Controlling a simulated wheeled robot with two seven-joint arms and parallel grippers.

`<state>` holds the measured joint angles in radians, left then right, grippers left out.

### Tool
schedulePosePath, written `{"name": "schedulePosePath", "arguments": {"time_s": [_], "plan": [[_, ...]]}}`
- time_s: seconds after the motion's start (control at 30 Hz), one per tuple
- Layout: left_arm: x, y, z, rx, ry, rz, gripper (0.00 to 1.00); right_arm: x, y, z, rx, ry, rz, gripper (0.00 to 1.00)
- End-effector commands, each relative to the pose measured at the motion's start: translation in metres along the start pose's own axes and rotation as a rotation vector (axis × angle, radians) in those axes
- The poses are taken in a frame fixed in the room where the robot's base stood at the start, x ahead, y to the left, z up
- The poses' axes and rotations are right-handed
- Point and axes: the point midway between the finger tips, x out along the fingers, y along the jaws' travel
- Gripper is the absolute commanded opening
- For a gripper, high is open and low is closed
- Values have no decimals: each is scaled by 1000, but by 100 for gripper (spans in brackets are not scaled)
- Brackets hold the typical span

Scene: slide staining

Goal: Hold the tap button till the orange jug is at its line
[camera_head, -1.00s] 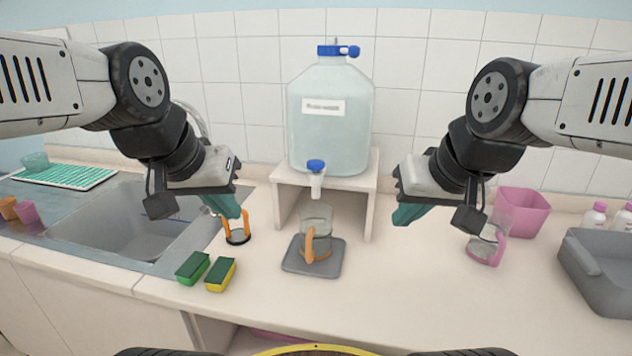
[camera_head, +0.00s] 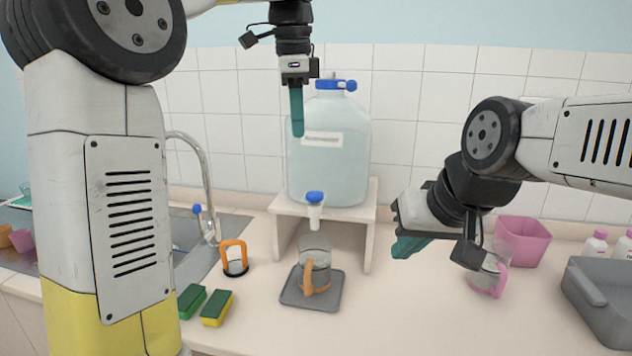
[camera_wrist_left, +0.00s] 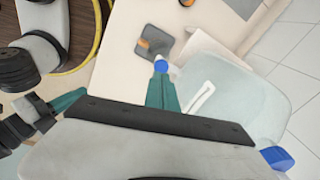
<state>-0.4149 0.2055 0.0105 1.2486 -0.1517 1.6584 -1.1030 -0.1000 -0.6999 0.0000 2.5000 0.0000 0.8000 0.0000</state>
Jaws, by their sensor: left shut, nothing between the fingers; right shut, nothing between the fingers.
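The orange jug (camera_head: 315,265), clear with an orange handle, stands on a grey mat (camera_head: 328,297) below the tap of a large water container (camera_head: 330,165). The tap has a blue button (camera_head: 315,197) on top. My left gripper (camera_head: 297,132) is shut and empty, pointing down in front of the container, above and slightly left of the button. In the left wrist view the blue button (camera_wrist_left: 161,66) lies just beyond the teal fingertips, apart from them. My right gripper (camera_head: 402,250) is shut and empty, to the right of the stand. The water level in the jug is hard to tell.
The white stand (camera_head: 365,205) holds the container. A pink-handled jug (camera_head: 489,278), pink bin (camera_head: 525,242) and grey tray (camera_head: 600,295) are at right. The counter between mat and pink jug is clear.

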Motion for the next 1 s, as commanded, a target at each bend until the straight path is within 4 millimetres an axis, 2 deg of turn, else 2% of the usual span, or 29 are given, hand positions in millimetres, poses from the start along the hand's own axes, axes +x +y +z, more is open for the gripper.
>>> {"name": "schedulePosePath", "arguments": {"time_s": [0.1,0.3,0.77,0.87,1.0], "plan": [[0,-12,-21,128,-28,34,0,0,0,0,0,0,0,0],[-1,-20,-39,256,-54,72,0,0,0,0,0,0,0,0],[-1,-21,-42,285,-59,81,0,0,0,0,0,0,0,0],[4,-20,-42,285,-60,82,0,0,0,0,0,0,0,0],[19,-18,-40,285,-60,84,0,0,0,0,0,0,0,0]]}}
